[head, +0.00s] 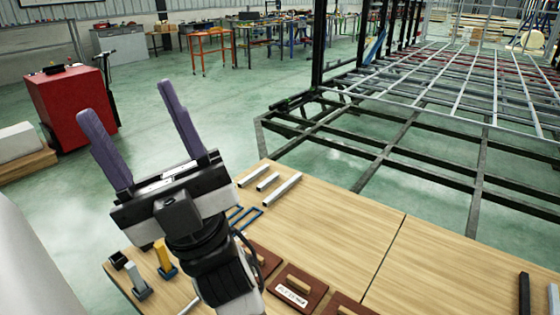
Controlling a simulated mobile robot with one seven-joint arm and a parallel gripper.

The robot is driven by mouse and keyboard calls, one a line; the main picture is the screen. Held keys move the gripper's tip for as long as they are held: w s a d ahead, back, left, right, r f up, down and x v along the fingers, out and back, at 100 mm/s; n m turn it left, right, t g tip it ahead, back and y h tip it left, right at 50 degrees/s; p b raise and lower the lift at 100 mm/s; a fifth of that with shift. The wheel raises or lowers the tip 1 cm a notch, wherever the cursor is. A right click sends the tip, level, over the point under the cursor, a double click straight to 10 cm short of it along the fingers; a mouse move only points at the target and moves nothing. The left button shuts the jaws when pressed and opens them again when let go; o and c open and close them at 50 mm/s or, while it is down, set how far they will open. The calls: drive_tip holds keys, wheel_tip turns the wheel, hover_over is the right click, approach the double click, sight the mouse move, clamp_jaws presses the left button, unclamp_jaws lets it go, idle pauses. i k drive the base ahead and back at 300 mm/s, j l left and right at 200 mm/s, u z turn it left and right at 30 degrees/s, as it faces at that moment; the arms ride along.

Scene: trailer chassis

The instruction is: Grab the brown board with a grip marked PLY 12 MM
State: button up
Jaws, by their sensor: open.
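Several brown boards with wooden grips lie on the wooden table near the bottom of the head view. The middle board (316,297) has a tan grip and a white label whose small lettering seems to read PLY 12 MM. Another brown board (268,256) lies behind it to the left, partly hidden by my arm. A third board (345,302) is cut off by the bottom edge. My gripper (124,97) has two purple fingers spread wide with nothing between them. It is raised to the upper left of the boards, apart from them.
The trailer chassis (400,155) stands beyond. A red cabinet (72,105) is at left. The table's middle is clear.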

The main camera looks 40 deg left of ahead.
sight(268, 261)
drive_tip(key=u, duration=1.25)
drive_tip(key=i+j+z, duration=0.1)
drive_tip(key=j, duration=0.25)
drive_tip(key=i+j+z, duration=0.1)
drive_tip(key=j, duration=0.3)
drive_tip(key=i+j+z, duration=0.1)
drive_tip(key=i+j, duration=0.15)
drive_tip(key=i+j+z, duration=0.1)
drive_tip(key=j, duration=0.4)
drive_tip(key=i+j+z, duration=0.1)
drive_tip(key=j, duration=0.3)
